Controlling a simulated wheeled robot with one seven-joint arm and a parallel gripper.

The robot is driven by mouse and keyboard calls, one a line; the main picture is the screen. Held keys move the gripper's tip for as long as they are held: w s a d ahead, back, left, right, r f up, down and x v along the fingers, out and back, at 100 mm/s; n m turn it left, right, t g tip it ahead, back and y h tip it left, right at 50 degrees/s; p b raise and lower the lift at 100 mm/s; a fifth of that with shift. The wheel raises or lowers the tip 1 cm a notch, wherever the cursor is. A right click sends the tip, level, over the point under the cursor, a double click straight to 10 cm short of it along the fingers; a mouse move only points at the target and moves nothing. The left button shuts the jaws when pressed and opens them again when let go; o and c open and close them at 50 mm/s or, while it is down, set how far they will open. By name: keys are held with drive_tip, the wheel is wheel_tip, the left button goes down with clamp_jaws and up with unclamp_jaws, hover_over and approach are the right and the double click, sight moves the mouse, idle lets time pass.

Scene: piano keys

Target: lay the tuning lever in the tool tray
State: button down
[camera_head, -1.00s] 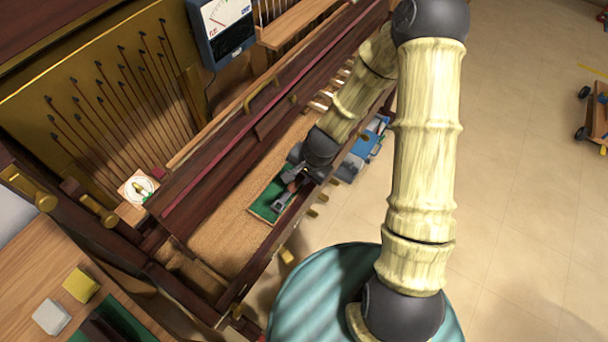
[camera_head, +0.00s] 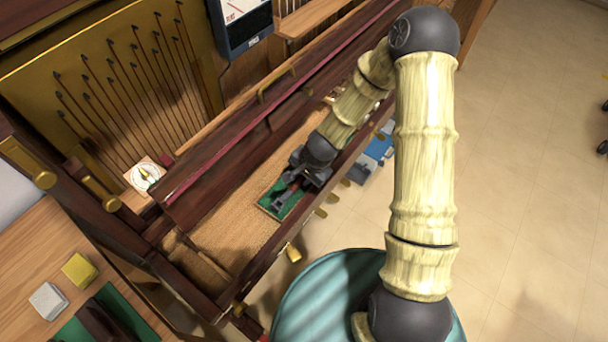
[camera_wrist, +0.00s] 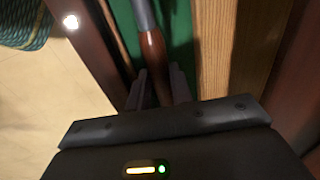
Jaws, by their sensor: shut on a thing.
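The tuning lever has a brown wooden handle (camera_wrist: 154,62) and a grey metal shaft (camera_wrist: 143,14) in the wrist view. My gripper (camera_wrist: 157,88) is shut on the handle, with a dark finger on each side. In the head view my gripper (camera_head: 296,186) is low over a green-lined patch (camera_head: 270,204) in the long open trough of the piano. Green lining (camera_wrist: 181,45) shows under the lever in the wrist view. I cannot tell whether the lever touches it, or whether this patch is the tool tray.
A dark wooden rail (camera_head: 240,140) runs along the trough's far side. A blue box (camera_head: 377,146) is beyond the near rail. A bench (camera_head: 30,262) at lower left holds a yellow block (camera_head: 80,269), a grey block (camera_head: 47,300) and another green surface (camera_head: 128,312). Open floor lies right.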

drive_tip(key=shift+f, duration=0.45)
drive_tip(key=c, duration=1.2)
unclamp_jaws()
drive_tip(key=shift+o, duration=0.2)
drive_tip(key=p+v, duration=0.4)
drive_tip(key=v, duration=0.3)
drive_tip(key=shift+s+d+r, duration=0.2)
drive_tip(key=shift+s+d, duration=0.15)
drive_tip(key=shift+d, duration=0.05)
drive_tip(key=s+d+r+n+h+p, duration=0.1)
drive_tip(key=s+d+r+n+p, duration=0.1)
drive_tip(key=r, duration=0.6)
drive_tip(key=s+d+r+n+p, duration=0.2)
drive_tip(key=d+r, duration=0.4)
drive_tip(key=r, duration=0.3)
drive_tip(key=s+d+r+n+h+p, duration=0.1)
drive_tip(key=s+d+r+n+p, duration=0.1)
drive_tip(key=s+r, duration=0.4)
wheel_tip(320, 180, up, 3)
drive_tip(key=shift+d+f+n+t+h+p, duration=0.2)
drive_tip(key=shift+d+n+t+h+p, duration=0.1)
drive_tip(key=shift+d+n, duration=0.65)
